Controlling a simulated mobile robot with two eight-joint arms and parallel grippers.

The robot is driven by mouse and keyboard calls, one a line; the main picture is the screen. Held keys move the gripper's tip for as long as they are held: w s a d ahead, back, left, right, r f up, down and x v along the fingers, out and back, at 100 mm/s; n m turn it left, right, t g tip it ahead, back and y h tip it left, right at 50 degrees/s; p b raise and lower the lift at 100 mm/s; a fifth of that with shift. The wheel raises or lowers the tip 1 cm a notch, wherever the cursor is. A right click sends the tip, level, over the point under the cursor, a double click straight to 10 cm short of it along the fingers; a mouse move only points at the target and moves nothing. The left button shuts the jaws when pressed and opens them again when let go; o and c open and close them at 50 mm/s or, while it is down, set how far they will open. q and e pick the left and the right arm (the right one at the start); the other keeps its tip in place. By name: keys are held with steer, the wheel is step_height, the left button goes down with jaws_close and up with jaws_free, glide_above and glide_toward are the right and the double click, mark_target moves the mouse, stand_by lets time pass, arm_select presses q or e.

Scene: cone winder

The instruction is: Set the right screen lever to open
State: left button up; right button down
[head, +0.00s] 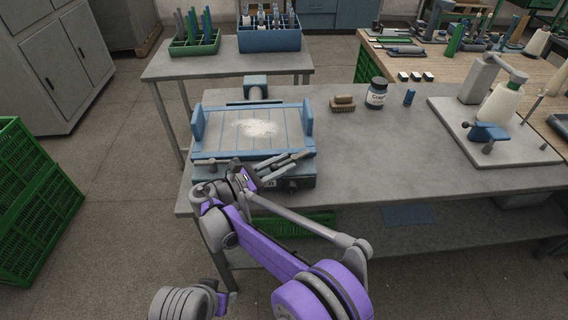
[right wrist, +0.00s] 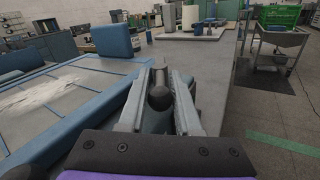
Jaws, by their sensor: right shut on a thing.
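A blue-grey machine with a slatted screen top (head: 220,143) stands on the left part of the grey workbench, with pale powder (head: 257,128) on the slats. My right gripper (head: 296,160) is at the machine's front right corner, its fingers pointing right. In the right wrist view the right gripper (right wrist: 160,92) has its two fingers on either side of a dark round knob (right wrist: 159,97), which I take as the right screen lever's end. It is shut on the lever. The lever's shaft and its setting are mostly hidden by the fingers.
A cone-winding stand (head: 490,150) occupies the bench's right side. The bench middle is clear. Green crates (head: 35,205) stand on the floor at left.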

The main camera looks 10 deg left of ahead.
stand_by(0.3)
steer(key=c, duration=0.7)
jaws_free()
